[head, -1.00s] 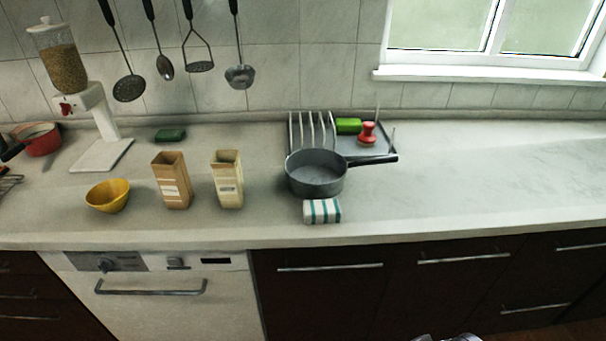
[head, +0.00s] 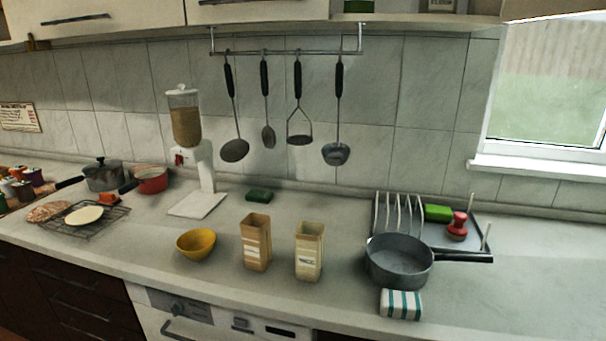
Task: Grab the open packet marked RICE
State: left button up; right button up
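Two open packets stand upright side by side on the counter in the head view. The left one is a brown packet (head: 256,243) with a pale label. The right one is a cream-coloured packet (head: 308,252), also with a label. The print on both labels is too small to read, so I cannot tell which is marked RICE. Neither of my grippers is in view.
A yellow bowl (head: 196,245) stands left of the packets. A grey saucepan (head: 398,262) and a striped cloth (head: 401,305) are to the right. A grain dispenser (head: 186,128) and a green sponge (head: 259,196) are behind. The counter's far right is clear.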

aim_at(310, 252)
jog(key=k+l, duration=0.1)
jog(key=l, duration=0.35)
jog(key=l+u, duration=0.1)
jog(key=l, duration=0.35)
jog(key=k+l+u, duration=0.1)
jog(key=l, duration=0.35)
jog(key=k+l, duration=0.15)
jog(key=l, duration=0.3)
jog(key=k+l+u, duration=0.1)
jog(key=l, duration=0.35)
jog(key=k+l, duration=0.15)
jog(key=l, duration=0.25)
jog(key=k+l+u, duration=0.1)
jog(key=l, duration=0.35)
